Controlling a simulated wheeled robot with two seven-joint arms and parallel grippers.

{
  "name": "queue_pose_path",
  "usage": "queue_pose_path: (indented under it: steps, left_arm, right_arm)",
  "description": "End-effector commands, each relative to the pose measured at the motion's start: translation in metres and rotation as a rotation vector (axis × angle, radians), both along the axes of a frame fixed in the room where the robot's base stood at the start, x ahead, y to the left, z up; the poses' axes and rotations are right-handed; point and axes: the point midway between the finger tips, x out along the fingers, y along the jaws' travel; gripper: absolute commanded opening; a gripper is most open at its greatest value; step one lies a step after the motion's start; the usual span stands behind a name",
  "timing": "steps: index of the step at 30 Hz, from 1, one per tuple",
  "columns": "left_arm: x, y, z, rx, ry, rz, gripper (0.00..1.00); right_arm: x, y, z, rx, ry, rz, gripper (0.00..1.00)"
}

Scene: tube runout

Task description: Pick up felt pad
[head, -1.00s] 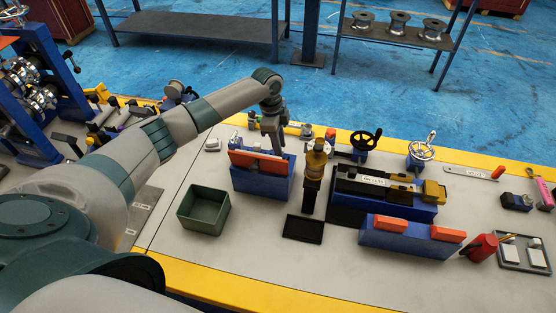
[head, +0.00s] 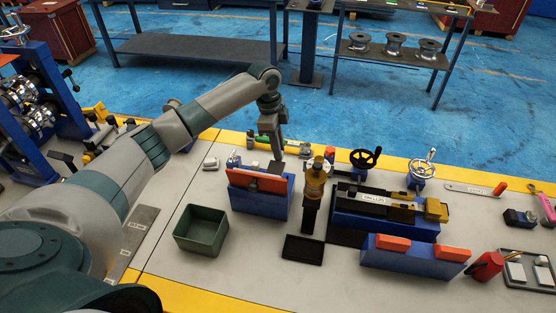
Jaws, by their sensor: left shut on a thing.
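My left gripper (head: 275,153) reaches in from the left and points down, just behind the blue block with the orange strip (head: 257,190). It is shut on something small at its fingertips. This looks like the felt pad (head: 276,167), a small grey piece, but it is too small and too hidden behind the jaws and block to make out its shape. I cannot tell how far it is above the table. My right gripper is not in view.
An open green bin (head: 184,240) stands left of the blue block. A brass-topped post (head: 315,185) stands close on the right, with a black tray (head: 303,249) before it. A blue vise (head: 385,215) and handwheels lie further right.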

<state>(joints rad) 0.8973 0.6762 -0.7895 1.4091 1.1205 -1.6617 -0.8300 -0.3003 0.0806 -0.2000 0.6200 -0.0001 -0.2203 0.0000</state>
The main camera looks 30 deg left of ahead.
Motion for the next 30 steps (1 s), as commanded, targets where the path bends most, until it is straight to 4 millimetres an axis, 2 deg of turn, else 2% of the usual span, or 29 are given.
queue_pose_path:
  steps: [3, 9, 22, 23, 24, 25, 30]
  left_arm:
    - [0.001, 0.000, 0.016, 0.002, -0.002, -0.001, 0.00]
    - [0.000, 0.001, 0.029, 0.001, 0.001, 0.000, 0.00]
    - [0.000, 0.000, 0.030, 0.001, 0.001, 0.001, 0.00]
    - [0.000, 0.000, 0.030, 0.001, 0.001, 0.001, 0.14]
    - [0.000, 0.000, 0.030, 0.001, 0.001, 0.000, 0.04]
    - [0.000, 0.000, 0.030, 0.001, 0.001, 0.000, 0.00]
    - [0.000, 0.000, 0.030, 0.001, 0.001, 0.000, 0.00]
  right_arm:
    - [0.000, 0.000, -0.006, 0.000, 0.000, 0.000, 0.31]
    - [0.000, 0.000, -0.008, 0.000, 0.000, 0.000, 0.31]
    - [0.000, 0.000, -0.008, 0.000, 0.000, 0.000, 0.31]
    - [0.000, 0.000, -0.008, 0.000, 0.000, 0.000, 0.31]
    - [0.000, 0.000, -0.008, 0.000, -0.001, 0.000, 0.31]
    - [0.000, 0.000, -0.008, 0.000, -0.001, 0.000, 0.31]
    - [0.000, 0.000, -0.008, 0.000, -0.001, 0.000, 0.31]
